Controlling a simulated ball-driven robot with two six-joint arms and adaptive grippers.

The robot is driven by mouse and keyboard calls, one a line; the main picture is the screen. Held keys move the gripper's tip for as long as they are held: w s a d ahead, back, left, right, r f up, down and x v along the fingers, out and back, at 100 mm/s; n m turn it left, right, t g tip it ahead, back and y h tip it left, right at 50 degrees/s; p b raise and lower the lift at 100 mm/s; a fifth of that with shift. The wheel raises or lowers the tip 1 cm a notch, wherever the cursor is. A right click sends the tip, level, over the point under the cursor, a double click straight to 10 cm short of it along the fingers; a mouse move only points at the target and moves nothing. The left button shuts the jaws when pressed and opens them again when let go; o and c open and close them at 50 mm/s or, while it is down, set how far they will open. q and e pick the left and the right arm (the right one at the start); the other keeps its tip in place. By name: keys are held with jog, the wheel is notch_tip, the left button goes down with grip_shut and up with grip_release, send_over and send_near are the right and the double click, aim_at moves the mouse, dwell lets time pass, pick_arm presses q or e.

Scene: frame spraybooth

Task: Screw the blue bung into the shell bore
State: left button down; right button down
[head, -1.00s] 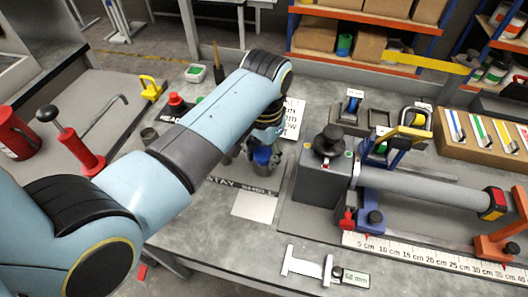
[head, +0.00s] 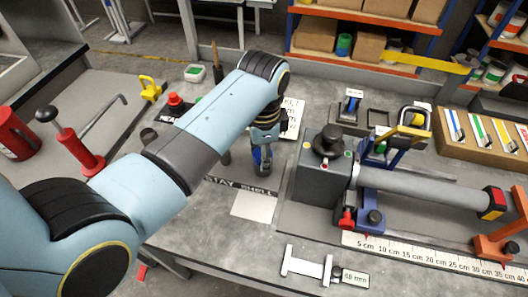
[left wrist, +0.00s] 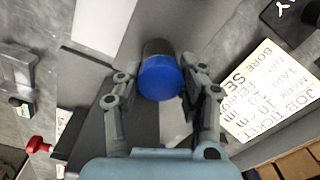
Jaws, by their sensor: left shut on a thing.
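The blue bung (left wrist: 160,78) shows as a round blue face between the fingers of my left gripper (left wrist: 160,66) in the left wrist view. A dark grey cylindrical part (left wrist: 158,47) is directly beyond it; I cannot tell whether this is the shell or part of the bung. In the head view my left gripper (head: 263,155) points down over the bench beside the "STAY SHELL" label (head: 241,187), shut on the blue bung (head: 258,157). The bore and any thread are hidden. My right gripper is not in view.
A grey fixture block (head: 320,180) with a long grey tube (head: 425,190) stands to the right. A ruler strip (head: 430,257) and a gauge (head: 310,264) lie in front. A paper ticket (left wrist: 270,95) lies nearby.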

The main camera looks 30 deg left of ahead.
pick_arm(q)
jog(key=shift+s+a+f+m, duration=0.15)
jog(key=shift+s+m, duration=0.05)
jog(key=shift+m, duration=0.5)
jog(key=m, duration=0.3)
jog(key=shift+m, duration=0.8)
jog(key=m, duration=0.4)
jog(key=shift+m, duration=0.3)
